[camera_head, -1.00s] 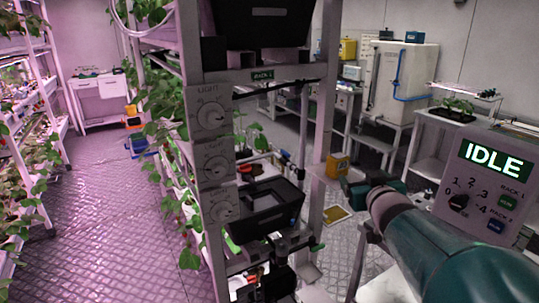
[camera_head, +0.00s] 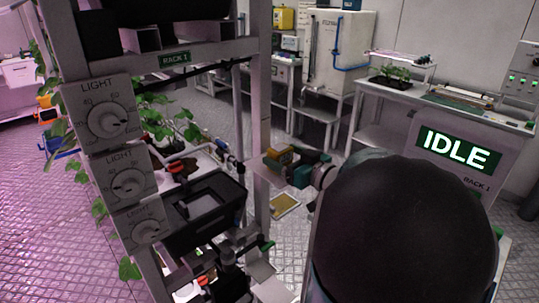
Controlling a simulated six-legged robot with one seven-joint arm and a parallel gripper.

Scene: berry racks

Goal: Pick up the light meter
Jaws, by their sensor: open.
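I cannot clearly make out a light meter. A small yellow box-like thing (camera_head: 281,158) shows just beyond my gripper, beside the rack post, and may be it. My gripper (camera_head: 292,168) is small in the picture, at the end of my arm, right of the rack post. It is open, and I see nothing held in it. My large dark arm link covers the lower right of the view and hides what lies behind it.
Rack 1 (camera_head: 262,110) stands close on the left, with light dials (camera_head: 108,120), a black bin (camera_head: 205,208) and plants. An IDLE panel (camera_head: 455,165) is at right. A white cabinet (camera_head: 335,65) and bench stand behind. Open floor (camera_head: 40,200) lies at far left.

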